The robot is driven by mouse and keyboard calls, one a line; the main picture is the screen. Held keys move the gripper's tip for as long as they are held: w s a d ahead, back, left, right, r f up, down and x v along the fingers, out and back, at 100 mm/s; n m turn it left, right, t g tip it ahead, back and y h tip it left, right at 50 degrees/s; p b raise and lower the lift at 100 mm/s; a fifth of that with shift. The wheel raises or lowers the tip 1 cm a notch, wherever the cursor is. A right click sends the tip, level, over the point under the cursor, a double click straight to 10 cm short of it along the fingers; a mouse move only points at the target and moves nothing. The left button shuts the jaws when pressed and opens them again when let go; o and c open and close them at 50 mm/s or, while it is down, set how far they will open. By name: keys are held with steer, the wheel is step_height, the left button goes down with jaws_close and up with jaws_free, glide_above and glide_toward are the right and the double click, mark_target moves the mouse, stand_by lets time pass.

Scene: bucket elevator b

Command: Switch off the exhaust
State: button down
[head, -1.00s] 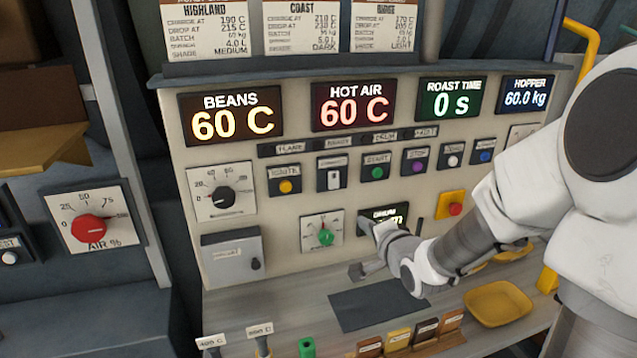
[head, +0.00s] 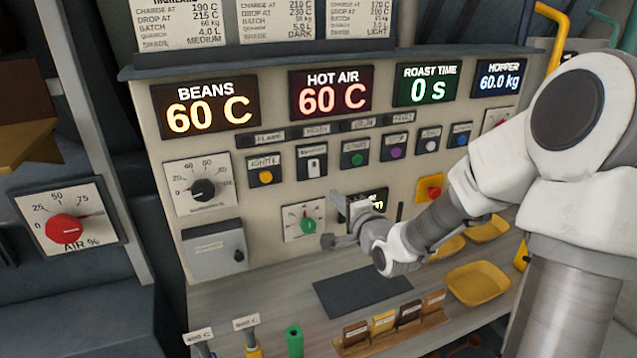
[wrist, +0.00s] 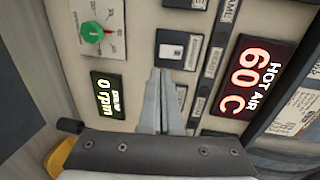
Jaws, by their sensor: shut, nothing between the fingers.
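A small white rocker switch (head: 312,166) sits on a dark plate in the panel's middle row, between the yellow and green buttons. It also shows in the wrist view (wrist: 172,50), beyond my fingertips. Its label is too small to read, so I cannot tell whether it is the exhaust switch. My gripper (head: 335,198) is shut and empty, below and slightly right of this switch in the head view. In the wrist view its closed fingertips (wrist: 160,72) point toward the switch, and I see no contact.
A green knob (head: 307,225) and the drum display (head: 377,198) are close to my gripper. Yellow (head: 265,177), green (head: 357,160) and purple (head: 396,153) buttons line the row. A red button (head: 434,195) is at right. Small holders and yellow trays (head: 478,283) stand on the shelf below.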

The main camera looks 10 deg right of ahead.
mark_target(314, 178)
steer(key=p+x, duration=0.1)
steer(key=x, duration=1)
steer(key=shift+w, duration=0.1)
steer(key=shift+f, duration=0.1)
steer(key=shift+w+a+f+b, duration=0.1)
steer(key=shift+w+b, duration=0.1)
steer(key=shift+b, duration=0.75)
